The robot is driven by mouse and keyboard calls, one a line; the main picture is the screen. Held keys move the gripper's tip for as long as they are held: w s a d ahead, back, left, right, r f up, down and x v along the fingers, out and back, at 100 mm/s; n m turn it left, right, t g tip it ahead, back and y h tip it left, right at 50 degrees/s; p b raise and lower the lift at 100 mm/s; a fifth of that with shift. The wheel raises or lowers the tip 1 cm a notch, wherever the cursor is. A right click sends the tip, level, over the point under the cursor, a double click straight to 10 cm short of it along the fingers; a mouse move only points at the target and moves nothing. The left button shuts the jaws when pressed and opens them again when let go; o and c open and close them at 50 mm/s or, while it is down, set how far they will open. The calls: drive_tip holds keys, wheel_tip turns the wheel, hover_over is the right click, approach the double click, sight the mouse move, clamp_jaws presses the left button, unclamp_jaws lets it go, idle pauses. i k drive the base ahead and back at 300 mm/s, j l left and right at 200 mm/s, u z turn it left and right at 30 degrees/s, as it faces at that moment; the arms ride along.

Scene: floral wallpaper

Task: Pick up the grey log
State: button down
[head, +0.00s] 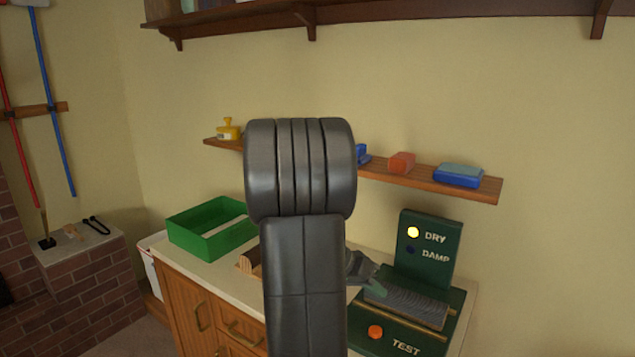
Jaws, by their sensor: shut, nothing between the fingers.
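A grey log (412,304) with a ribbed, bark-like side lies on the dark green tester (430,258), below its DRY and DAMP panel. My gripper (374,284) shows only in part, to the right of my dark arm, which hides the rest. It is shut and empty. Its tips are at the upper left end of the grey log. I cannot tell whether they touch it.
The tester has a lit DRY lamp (413,232) and an orange TEST button (375,331). A green open box (205,238) and a brown log (250,262) are left of my arm. A wall shelf (420,182) with several small items hangs above.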

sight(431, 312)
drive_tip(key=i, duration=0.6)
drive_tip(key=i+j+z, duration=0.1)
drive_tip(key=z, duration=0.95)
